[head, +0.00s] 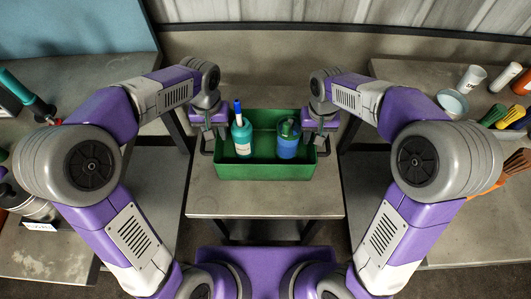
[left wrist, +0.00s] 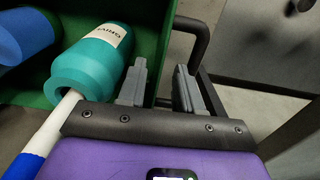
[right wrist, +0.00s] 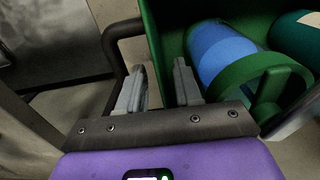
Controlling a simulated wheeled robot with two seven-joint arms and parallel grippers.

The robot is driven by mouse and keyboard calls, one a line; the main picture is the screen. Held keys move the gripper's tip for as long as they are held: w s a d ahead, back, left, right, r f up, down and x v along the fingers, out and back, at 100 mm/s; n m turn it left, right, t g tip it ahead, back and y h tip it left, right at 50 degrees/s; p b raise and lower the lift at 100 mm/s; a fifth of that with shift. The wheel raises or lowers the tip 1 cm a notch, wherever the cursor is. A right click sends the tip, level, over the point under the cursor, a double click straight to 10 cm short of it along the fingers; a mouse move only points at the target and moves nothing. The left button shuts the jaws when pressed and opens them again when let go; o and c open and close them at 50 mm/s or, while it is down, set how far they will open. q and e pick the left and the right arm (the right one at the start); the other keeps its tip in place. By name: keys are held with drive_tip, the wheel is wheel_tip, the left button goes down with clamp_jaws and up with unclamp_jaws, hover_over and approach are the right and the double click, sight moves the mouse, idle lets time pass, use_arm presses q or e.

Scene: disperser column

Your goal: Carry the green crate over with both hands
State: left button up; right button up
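The green crate (head: 265,171) sits on a small grey table in the middle of the head view. It holds a teal bottle (head: 242,138) with a blue tip and a blue bottle (head: 287,147) with a green top. My left gripper (left wrist: 158,85) is open at the crate's left side, its fingers near the wall and the black handle (left wrist: 203,38). My right gripper (right wrist: 160,85) is open at the opposite side, near the other black handle (right wrist: 108,48). Fingers partly hide both handles; I cannot tell whether they touch them.
The small grey table (head: 265,205) is bare in front of the crate. The right side table holds a white cup (head: 472,78), a bowl (head: 453,103) and several bottles. The left side table (head: 45,255) carries tools and containers. Gaps separate the tables.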

use_arm(q)
wheel_tip(320, 180, up, 7)
drive_tip(key=shift+f, duration=0.1)
drive_tip(key=shift+r, duration=0.2)
use_arm(e)
drive_tip(key=shift+r, duration=0.2)
wheel_tip(320, 180, up, 12)
drive_tip(key=shift+f, duration=0.15)
drive_tip(key=shift+f, duration=0.1)
idle(0.3)
